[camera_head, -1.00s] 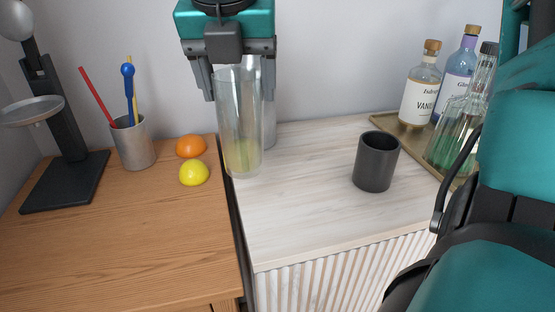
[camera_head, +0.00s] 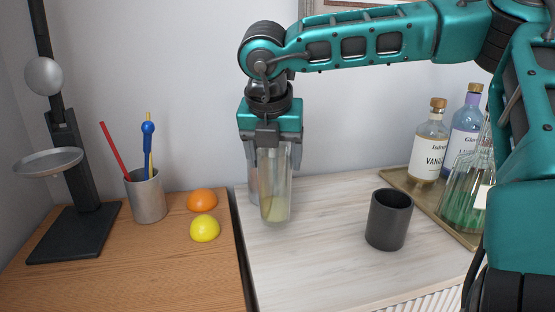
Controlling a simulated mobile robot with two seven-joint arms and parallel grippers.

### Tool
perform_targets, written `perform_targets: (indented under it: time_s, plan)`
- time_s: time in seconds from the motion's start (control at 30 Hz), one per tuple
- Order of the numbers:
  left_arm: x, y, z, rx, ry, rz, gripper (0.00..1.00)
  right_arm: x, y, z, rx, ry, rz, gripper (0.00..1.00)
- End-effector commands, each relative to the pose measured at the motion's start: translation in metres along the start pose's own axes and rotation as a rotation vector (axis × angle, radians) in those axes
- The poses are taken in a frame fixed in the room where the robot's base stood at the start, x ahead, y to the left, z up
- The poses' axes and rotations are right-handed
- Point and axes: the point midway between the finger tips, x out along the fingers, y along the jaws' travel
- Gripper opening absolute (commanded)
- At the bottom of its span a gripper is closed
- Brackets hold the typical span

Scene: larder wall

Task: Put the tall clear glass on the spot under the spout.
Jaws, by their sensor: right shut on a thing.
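The tall clear glass (camera_head: 276,198) is upright in my right gripper (camera_head: 277,158). The fingers are shut on its upper part, one on each side. It is over the pale wooden counter (camera_head: 320,258), close to its left edge. I cannot tell whether its base touches the counter. A grey cylindrical thing (camera_head: 253,180) stands behind the glass and is partly hidden by it. No spout or marked spot can be made out clearly. My left gripper is not in view.
A black stand (camera_head: 80,190) with a metal dish (camera_head: 48,162) is at left. A pencil cup (camera_head: 146,197), orange (camera_head: 202,200) and lemon (camera_head: 204,229) are on the brown table. A dark cup (camera_head: 388,220) stands right of the glass, before a bottle tray (camera_head: 405,187).

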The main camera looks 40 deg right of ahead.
Motion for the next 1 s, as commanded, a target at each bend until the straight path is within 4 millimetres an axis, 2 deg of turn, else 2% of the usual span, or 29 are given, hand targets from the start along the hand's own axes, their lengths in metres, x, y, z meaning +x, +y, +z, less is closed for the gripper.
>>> perform_targets:
  time_s: [0.17, 0.37, 0.77, 0.8, 1.0]
  plan:
    - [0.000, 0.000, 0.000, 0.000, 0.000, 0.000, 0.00, 0.008, 0.000, 0.007, 0.002, 0.000, 0.001, 0.02]
    - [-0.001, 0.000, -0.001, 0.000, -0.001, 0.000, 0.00, 0.030, 0.000, 0.019, 0.003, -0.001, 0.001, 0.02]
    - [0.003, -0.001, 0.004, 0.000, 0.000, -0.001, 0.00, 0.035, 0.000, 0.018, 0.001, -0.004, 0.002, 0.01]
    - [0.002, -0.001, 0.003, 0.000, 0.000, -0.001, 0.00, 0.035, -0.001, 0.018, 0.001, -0.002, 0.001, 0.72]
    - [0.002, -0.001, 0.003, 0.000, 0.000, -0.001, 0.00, 0.034, -0.001, 0.018, 0.001, -0.001, 0.000, 0.92]
